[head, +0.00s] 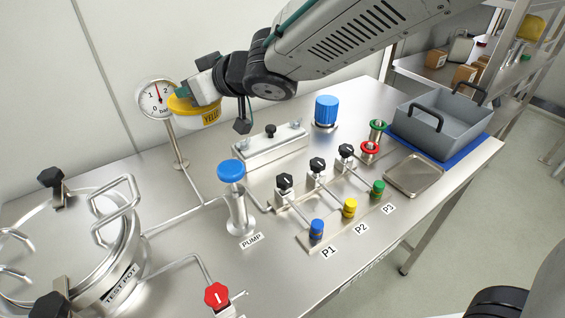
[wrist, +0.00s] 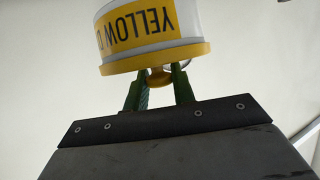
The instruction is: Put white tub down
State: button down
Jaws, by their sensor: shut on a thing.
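The white tub (head: 207,117) has a yellow rim and a label reading "YELLOW". In the head view it hangs in the air above the back of the steel bench (head: 150,180), in front of the wall and beside the gauge. My gripper (head: 184,95) is shut on it; my arm partly covers that area. In the wrist view the tub (wrist: 150,25) is just beyond the green fingers (wrist: 158,92), which close on a yellow part at its edge. The tub's top is cut off by the frame there.
A pressure gauge (head: 157,98) on a post stands close by the tub. The blue-topped pump (head: 237,205), a valve row (head: 316,175), a blue-capped container (head: 326,110), a grey bin (head: 445,125) and the test pot (head: 115,265) occupy the bench. A small metal tray (head: 414,174) is empty.

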jog(key=shift+w+f, duration=0.1)
jog(key=shift+w, duration=0.25)
jog(key=shift+s+f, duration=0.1)
jog(key=shift+f, duration=1)
send_over(214, 174)
notch_tip(214, 174, down, 15)
jog(key=shift+r, duration=0.2)
jog(key=shift+f, duration=0.1)
jog(key=c, duration=1.2)
grip_release()
jog(key=shift+o, duration=0.2)
